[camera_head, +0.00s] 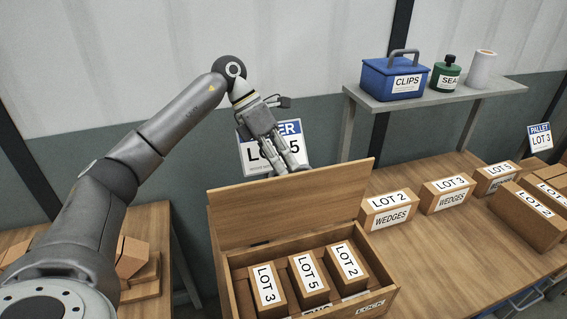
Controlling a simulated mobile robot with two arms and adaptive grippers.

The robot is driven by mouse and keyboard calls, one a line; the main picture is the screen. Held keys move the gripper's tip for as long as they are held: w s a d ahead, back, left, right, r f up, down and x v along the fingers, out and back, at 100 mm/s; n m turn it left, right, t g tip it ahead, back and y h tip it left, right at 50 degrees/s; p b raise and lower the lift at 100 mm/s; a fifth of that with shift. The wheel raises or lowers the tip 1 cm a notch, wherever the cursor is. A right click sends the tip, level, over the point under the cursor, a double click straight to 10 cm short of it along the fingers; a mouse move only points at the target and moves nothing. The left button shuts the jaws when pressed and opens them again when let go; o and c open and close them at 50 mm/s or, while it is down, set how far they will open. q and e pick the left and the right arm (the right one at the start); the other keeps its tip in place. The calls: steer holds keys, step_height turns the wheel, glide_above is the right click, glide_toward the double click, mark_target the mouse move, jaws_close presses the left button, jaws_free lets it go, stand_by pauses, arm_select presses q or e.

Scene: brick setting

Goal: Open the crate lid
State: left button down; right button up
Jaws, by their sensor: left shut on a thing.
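The wooden crate (392,290) stands at the lower middle of the head view. Its lid (290,212) is raised, standing up from the crate's far side and leaning slightly back. Inside the crate several wooden blocks show white labels, LOT 3, LOT 5 and LOT 2 among them. A LOCK label is on the crate's front right rim. My left gripper (283,170) is at the middle of the lid's top edge, shut on the lid, with its fingertips partly hidden behind that edge. My right gripper is not in view.
Labelled wedge boxes (388,209) stand on the table (433,255) right of the crate. A shelf (430,101) behind holds a blue CLIPS box (393,78), a green container (445,75) and a white roll (481,69). A pallet sign (254,158) is behind my gripper.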

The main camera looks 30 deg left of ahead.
arm_select(q)
steer(key=shift+s+f, duration=0.2)
steer(key=shift+f, duration=0.5)
steer(key=c, duration=1.7)
jaws_free()
steer(key=shift+c, duration=0.2)
steer(key=shift+o, duration=1.2)
steer(key=shift+w, duration=0.2)
steer(key=shift+w+a, duration=0.1)
steer(key=shift+w, duration=0.05)
steer(key=v, duration=1.2)
steer(key=shift+w+r, duration=0.1)
steer(key=shift+w, duration=0.05)
